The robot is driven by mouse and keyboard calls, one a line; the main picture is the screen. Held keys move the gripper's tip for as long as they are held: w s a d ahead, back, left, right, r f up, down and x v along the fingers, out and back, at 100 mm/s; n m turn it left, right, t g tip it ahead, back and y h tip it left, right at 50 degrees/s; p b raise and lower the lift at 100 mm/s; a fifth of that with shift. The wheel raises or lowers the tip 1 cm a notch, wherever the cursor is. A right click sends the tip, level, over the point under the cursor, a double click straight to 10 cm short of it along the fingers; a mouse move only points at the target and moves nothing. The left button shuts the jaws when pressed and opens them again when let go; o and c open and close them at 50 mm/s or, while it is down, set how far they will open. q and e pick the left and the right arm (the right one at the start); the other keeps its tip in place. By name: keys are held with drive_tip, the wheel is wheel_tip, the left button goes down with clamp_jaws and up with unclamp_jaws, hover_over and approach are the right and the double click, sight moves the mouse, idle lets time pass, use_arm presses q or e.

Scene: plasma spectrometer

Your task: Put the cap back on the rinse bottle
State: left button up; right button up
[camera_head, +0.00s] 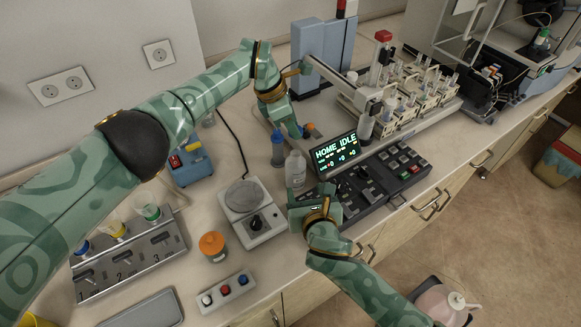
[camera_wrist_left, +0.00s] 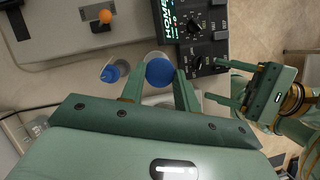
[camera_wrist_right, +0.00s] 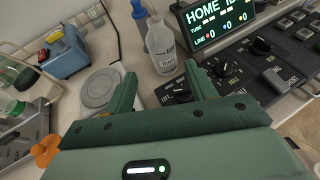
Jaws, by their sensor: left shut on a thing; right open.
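The rinse bottle (camera_head: 295,170) is a whitish bottle standing upright on the bench. It carries a label in the right wrist view (camera_wrist_right: 161,46), and its neck looks bare. My left gripper (camera_head: 291,130) is above and behind the bottle in the head view. It is shut on a blue cap (camera_wrist_left: 160,71), seen between its fingers in the left wrist view; the fingers largely hide the cap in the head view. My right gripper (camera_wrist_right: 160,72) is open and empty, low in front of the bottle, its fingers apart from it.
A blue bottle (camera_head: 278,150) stands just behind-left of the rinse bottle. A control panel with a display (camera_head: 337,152) is close on the right. A round-plated device (camera_head: 246,197) and an orange-lidded jar (camera_head: 212,245) stand left. Bench space between them is narrow.

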sight(298, 170)
use_arm(q)
drive_tip(key=shift+s+d+r, duration=0.15)
drive_tip(key=shift+s+d, duration=0.05)
drive_tip(key=shift+s, duration=0.05)
use_arm(e)
drive_tip(key=shift+s+d+r, duration=0.1)
drive_tip(key=shift+s+d, duration=0.05)
drive_tip(key=shift+s, duration=0.1)
use_arm(q)
drive_tip(key=shift+w, duration=0.1)
use_arm(e)
drive_tip(key=shift+w, duration=0.2)
use_arm(q)
drive_tip(key=shift+a, duration=0.1)
use_arm(e)
drive_tip(key=x, duration=1.2)
drive_tip(key=c, duration=1)
drive_tip(key=shift+c, duration=0.2)
use_arm(q)
wheel_tip(298, 170, down, 5)
drive_tip(key=shift+f, duration=0.1)
